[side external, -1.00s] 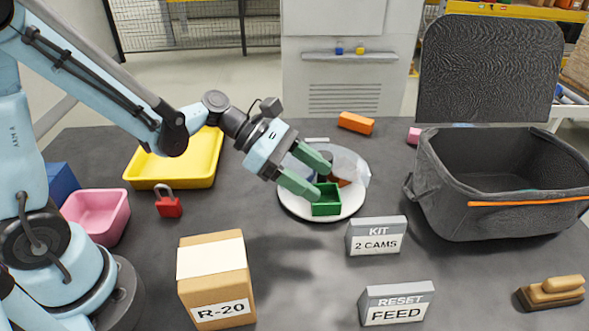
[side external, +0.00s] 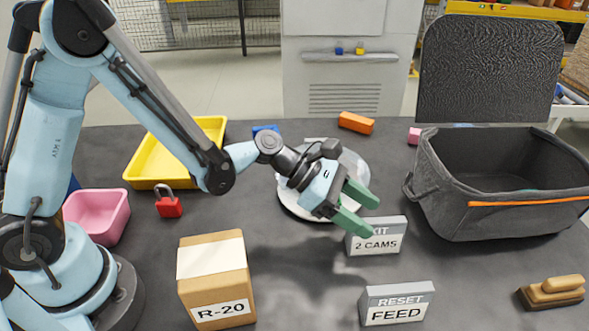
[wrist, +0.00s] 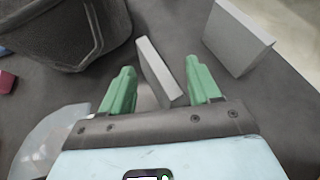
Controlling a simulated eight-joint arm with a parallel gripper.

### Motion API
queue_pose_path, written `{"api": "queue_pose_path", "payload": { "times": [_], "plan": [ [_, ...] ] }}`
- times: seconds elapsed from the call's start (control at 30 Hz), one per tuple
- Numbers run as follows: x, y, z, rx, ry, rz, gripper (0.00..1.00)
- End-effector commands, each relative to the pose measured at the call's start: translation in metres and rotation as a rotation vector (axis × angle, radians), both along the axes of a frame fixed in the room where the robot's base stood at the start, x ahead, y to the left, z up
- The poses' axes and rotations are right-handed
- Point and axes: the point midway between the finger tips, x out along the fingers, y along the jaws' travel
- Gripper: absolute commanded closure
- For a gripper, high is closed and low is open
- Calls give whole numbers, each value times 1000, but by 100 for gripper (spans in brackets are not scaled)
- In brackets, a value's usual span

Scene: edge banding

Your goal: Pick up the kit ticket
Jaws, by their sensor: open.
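The kit ticket (side external: 376,243) is a grey wedge-shaped block with a white label reading "2 CAMS". It stands on the dark table right of centre. My gripper (side external: 367,214) is open above and behind it, and one green finger covers part of its upper left. In the wrist view, the kit ticket (wrist: 160,72) appears as a slim grey slab between the two spread green fingers of my gripper (wrist: 159,72). I cannot tell whether a finger touches it.
A similar "RESET FEED" block (side external: 398,305) stands in front of the ticket. A dark open bin (side external: 480,222) is to the right, and a cardboard box (side external: 215,278) to the left. The round white plate (side external: 290,203) lies behind, partly hidden by my arm.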

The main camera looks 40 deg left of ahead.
Motion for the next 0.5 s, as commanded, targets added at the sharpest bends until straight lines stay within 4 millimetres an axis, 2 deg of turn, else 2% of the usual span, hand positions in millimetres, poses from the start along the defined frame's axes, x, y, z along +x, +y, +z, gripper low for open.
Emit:
{"api": "queue_pose_path", "payload": {
  "times": [0.13,0.4,0.5],
  "plan": [
    [5,-11,-6,-1,-1,0,38],
    [5,-12,-7,0,0,1,38],
    [5,-12,-7,0,0,1,54]
  ]
}}
